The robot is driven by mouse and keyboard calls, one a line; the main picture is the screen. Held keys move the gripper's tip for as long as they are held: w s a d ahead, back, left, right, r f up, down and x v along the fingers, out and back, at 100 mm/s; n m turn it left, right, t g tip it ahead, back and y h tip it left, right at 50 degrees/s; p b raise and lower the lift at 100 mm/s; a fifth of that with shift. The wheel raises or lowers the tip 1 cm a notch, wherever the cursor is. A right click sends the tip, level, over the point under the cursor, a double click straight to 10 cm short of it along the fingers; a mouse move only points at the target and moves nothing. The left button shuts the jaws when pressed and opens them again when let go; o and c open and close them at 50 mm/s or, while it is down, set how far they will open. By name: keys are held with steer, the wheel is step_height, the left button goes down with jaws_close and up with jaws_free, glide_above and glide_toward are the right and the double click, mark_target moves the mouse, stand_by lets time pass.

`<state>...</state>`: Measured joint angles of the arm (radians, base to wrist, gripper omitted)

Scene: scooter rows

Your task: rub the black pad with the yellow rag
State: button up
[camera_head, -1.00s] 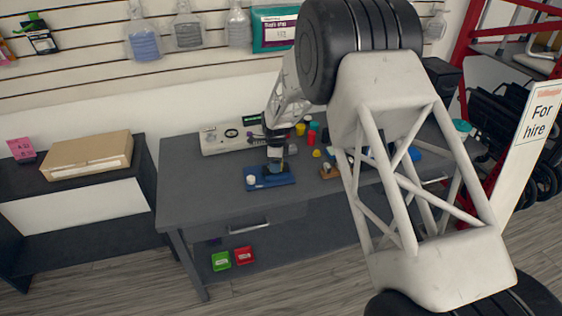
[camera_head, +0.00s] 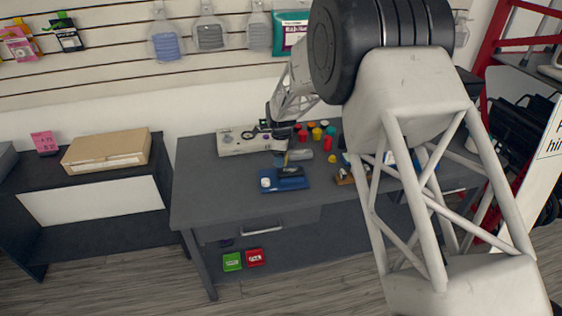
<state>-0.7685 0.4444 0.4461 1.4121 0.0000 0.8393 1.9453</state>
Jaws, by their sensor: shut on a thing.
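My gripper (camera_head: 283,154) is small and dark in this view, pointing down just above and behind the blue tray (camera_head: 294,186) on the grey workbench. It is shut on the yellow rag (camera_head: 286,160), of which only a thin yellowish sliver shows. The black pad (camera_head: 291,172) lies on the tray, just below and right of the gripper. The rag seems apart from the pad, but the view is too small to be sure. A white round piece (camera_head: 266,183) sits at the tray's left end.
A light-coloured device (camera_head: 238,143) stands behind left on the workbench (camera_head: 218,197). Several coloured pots, including a red one (camera_head: 328,143), stand behind right. My arm hides the bench's right part. The bench's front left is clear.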

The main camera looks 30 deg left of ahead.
steer(key=shift+r, duration=1.3)
steer(key=shift+f, duration=0.2)
